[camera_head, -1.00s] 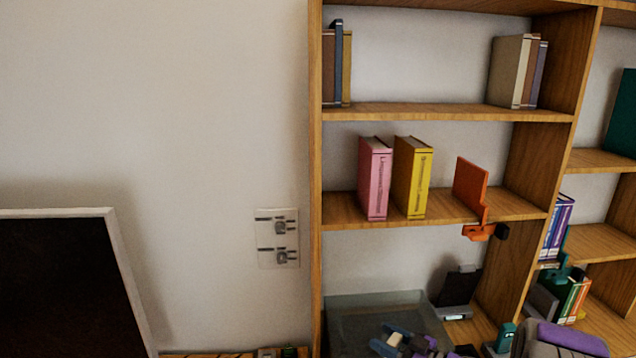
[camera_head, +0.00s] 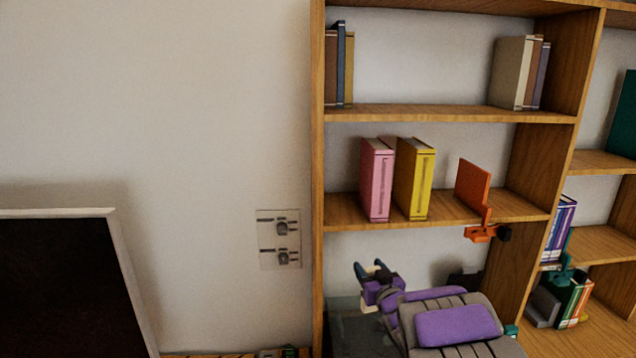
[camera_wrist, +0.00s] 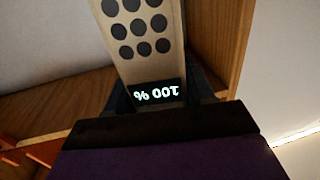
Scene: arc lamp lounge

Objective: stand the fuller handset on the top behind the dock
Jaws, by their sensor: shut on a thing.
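A beige handset (camera_wrist: 148,55) with round black buttons fills the top middle of the wrist view. Its small dark display reads "100 %", upside down. My gripper (camera_wrist: 150,102) is shut on it, with dark fingers at its sides. In the head view my gripper (camera_head: 373,270) is raised in front of the lowest shelf bay, and only a small pale part shows near it, too unclear to name. A dark device (camera_head: 466,281), possibly the dock, stands at the back of that bay, mostly hidden by my arm. No second handset can be made out.
A grey tray (camera_head: 345,303) lies under my gripper, mostly covered. Above are a shelf with a pink book (camera_head: 377,180), a yellow book (camera_head: 414,178) and an orange bookend (camera_head: 474,187).

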